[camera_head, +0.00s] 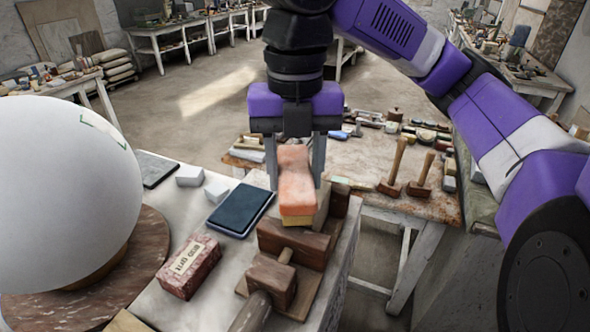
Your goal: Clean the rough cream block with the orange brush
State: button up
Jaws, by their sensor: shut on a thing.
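My gripper (296,183) points down at the middle of the view and is shut on the orange brush (297,194), with one finger on each side. The brush has a worn, pinkish-orange body and a yellow layer along its lower front edge. It is over a wooden clamp (292,242) on the bench's right side. A cream block (322,207) shows just right of the brush, beside the clamp's upright wood; the brush hides most of it. I cannot tell whether brush and block touch.
A large white sphere (60,190) on a round brown stand fills the left. A dark blue tablet-like pad (240,210), a reddish lettered box (188,266) and small white blocks (190,175) lie on the bench. A tool table (365,165) with mallets stands behind.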

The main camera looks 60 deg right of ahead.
jog(key=shift+s+a+r, duration=0.4)
jog(key=shift+a+r, duration=0.1)
jog(key=shift+a, duration=0.2)
jog(key=shift+d+f, duration=0.15)
jog(key=shift+d, duration=1.15)
jog(key=shift+f+b, duration=0.3)
jog(key=shift+f, duration=0.3)
jog(key=shift+s+a+r+p, duration=0.2)
jog(key=shift+a+p, duration=0.15)
jog(key=shift+a, duration=0.15)
jog(key=shift+s+a+f, duration=0.2)
jog(key=shift+s+a, duration=0.1)
jog(key=shift+a, duration=0.2)
